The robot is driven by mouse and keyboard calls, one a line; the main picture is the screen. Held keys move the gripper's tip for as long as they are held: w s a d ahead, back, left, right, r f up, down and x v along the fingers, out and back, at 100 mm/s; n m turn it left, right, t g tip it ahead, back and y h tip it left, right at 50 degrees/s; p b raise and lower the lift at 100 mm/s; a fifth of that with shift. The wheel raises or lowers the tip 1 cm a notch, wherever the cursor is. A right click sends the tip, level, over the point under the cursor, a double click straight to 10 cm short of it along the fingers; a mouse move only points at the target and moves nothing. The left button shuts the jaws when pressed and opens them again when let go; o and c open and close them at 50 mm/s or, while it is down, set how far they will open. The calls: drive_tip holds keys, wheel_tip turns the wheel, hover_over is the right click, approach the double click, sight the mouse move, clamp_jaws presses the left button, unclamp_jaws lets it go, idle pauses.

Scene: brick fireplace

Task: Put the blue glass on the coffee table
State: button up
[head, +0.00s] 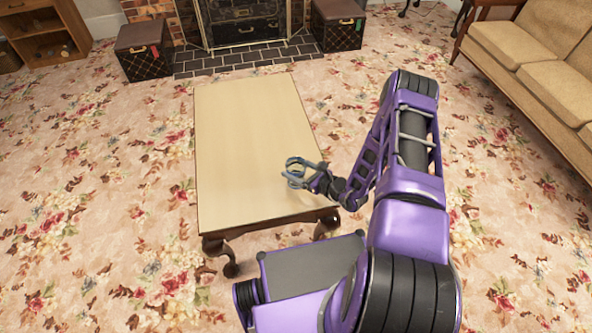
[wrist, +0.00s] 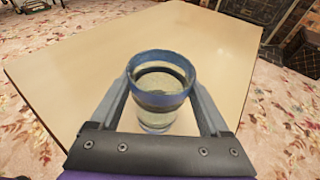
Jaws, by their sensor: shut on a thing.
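The blue glass (wrist: 160,85) is clear with a blue band around its rim. In the wrist view it stands upright between the two fingers of my gripper (wrist: 163,100), which is shut on it. In the head view my gripper (head: 296,172) is over the right front part of the coffee table (head: 240,130). The glass shows there only as a small pale shape between the fingers. The table has a bare pale top and dark carved legs. I cannot tell whether the base of the glass touches the tabletop.
The rest of the tabletop is clear. A tan sofa (head: 530,50) stands at the right. A fireplace (head: 245,25) with a dark tiled hearth (head: 250,58) is behind the table, flanked by two dark boxes (head: 145,50) (head: 338,25). Floral carpet (head: 90,170) surrounds the table.

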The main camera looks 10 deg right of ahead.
drive_tip(key=shift+f, duration=0.2)
drive_tip(key=o, duration=1.4)
drive_tip(key=shift+r, duration=0.15)
drive_tip(key=shift+s+d+r, duration=0.1)
drive_tip(key=shift+s+d, duration=0.1)
drive_tip(key=shift+s, duration=0.05)
drive_tip(key=p+v, duration=0.1)
drive_tip(key=v, duration=1)
drive_tip(key=shift+p, duration=0.35)
drive_tip(key=shift+s+r, duration=0.1)
